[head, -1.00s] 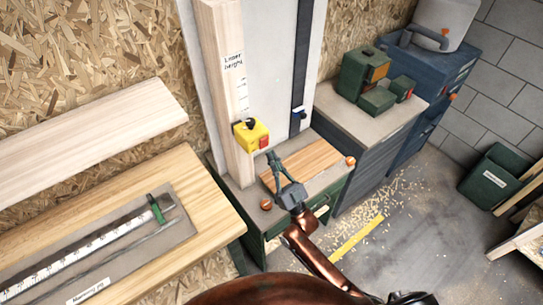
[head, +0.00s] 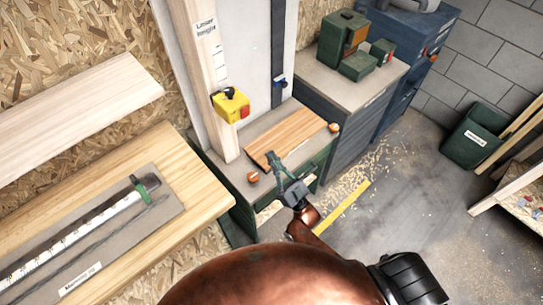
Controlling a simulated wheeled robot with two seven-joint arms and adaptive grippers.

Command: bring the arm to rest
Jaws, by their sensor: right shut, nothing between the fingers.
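My right gripper (head: 274,160) is shut and empty. It shows over the front edge of the small green cabinet, its fingertips near the wooden board (head: 290,136) on the cabinet top; I cannot tell whether they touch. My copper-coloured right arm (head: 306,220) runs from it toward the bottom of the view, where a large rounded copper part of mine covers the foreground. My left gripper is not in view.
A workbench (head: 110,190) with a measuring rule is at left. Green boxes (head: 358,66) stand on a grey cabinet. A green bin (head: 474,136) is at right; the floor between is open, with shavings.

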